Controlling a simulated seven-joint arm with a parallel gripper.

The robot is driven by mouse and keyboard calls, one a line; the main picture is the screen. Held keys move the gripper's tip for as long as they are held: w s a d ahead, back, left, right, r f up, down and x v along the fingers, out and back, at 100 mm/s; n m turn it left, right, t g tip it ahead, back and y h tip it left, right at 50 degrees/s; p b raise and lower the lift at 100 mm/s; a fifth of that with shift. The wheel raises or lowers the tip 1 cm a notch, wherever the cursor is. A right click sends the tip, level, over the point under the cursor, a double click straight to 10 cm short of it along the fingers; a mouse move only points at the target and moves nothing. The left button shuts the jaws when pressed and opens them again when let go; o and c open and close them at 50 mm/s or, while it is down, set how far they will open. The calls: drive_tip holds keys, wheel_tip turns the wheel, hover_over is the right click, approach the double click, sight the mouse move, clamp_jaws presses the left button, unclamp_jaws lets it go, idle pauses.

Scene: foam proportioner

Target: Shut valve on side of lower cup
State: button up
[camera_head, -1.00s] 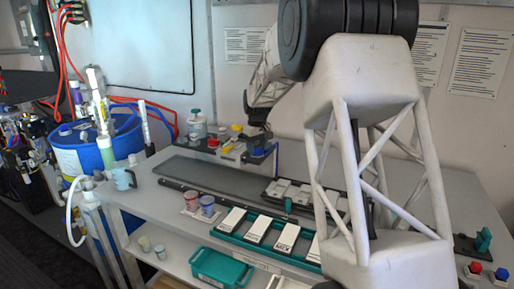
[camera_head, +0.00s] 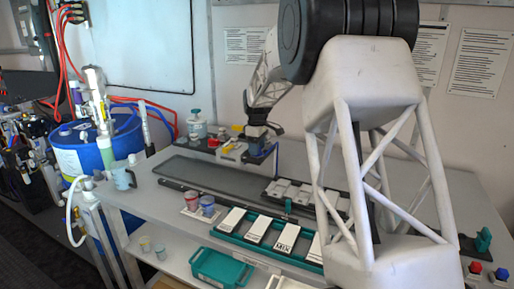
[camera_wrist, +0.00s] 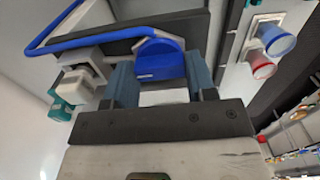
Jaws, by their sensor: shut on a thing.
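A blue valve-like knob (camera_wrist: 160,62) sits at the centre of the wrist view, on a dark block with a blue tube running off to the left. My gripper (camera_wrist: 160,82) has one blue-grey finger on each side of the knob and is shut on it. In the head view my gripper (camera_head: 257,133) points down at the small assembly at the back of the bench, over its blue part. My fingers partly hide the contact there. I cannot tell from these views which cup the knob belongs to, or whether the valve is open or closed.
Left of the gripper stand a yellow and grey block (camera_head: 231,151) and a white bottle (camera_head: 197,128). A teal tray (camera_head: 257,235) of white cards lies along the front edge.

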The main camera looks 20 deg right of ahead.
drive_tip(key=shift+r, duration=0.1)
drive_tip(key=o, duration=0.7)
drive_tip(key=shift+c, duration=0.2)
drive_tip(key=shift+r, duration=3.85)
